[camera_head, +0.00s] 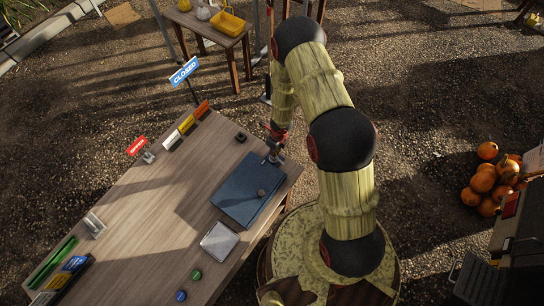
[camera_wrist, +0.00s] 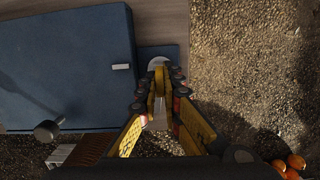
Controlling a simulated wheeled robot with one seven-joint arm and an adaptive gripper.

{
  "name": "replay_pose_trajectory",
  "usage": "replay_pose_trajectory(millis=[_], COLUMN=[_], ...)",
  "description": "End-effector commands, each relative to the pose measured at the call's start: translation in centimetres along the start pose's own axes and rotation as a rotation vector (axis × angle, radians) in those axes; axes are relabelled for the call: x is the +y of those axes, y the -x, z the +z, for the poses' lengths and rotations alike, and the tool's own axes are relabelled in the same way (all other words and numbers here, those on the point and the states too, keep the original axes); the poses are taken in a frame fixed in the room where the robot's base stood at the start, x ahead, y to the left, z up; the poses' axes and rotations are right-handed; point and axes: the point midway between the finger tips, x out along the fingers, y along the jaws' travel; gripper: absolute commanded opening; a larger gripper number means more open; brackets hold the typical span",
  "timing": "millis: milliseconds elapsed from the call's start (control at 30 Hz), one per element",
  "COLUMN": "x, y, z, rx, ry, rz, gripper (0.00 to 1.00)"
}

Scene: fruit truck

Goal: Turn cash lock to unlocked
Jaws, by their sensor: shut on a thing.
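The blue cash box (camera_head: 240,205) lies on the wooden counter with its lid closed; it fills the upper left of the wrist view (camera_wrist: 60,60). A round grey knob (camera_wrist: 46,131) stands on it, and a small pale tab (camera_wrist: 121,66) sits near its edge. Beside the box is a small blue plate with a pale rounded piece (camera_wrist: 157,62), which looks like the cash lock. My gripper (camera_head: 272,156) is at the box's far corner. In the wrist view, its yellow fingers (camera_wrist: 159,82) are shut on this piece and hide most of it. Its turn position cannot be told.
A clear tray (camera_head: 219,241) and green and blue buttons (camera_head: 196,274) lie near the front edge of the counter (camera_head: 150,220). A small dark block (camera_head: 241,137) and a CLOSED sign (camera_head: 185,71) stand beyond. Pumpkins (camera_head: 485,182) lie right.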

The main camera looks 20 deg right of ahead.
Motion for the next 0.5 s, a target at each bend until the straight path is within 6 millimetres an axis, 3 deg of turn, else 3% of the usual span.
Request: replay_pose_trajectory(millis=[500], x=[-0.01], y=[0.12], z=[0.02], rx=[0.000], ry=[0.086], rz=[0.010], gripper=[0.00])
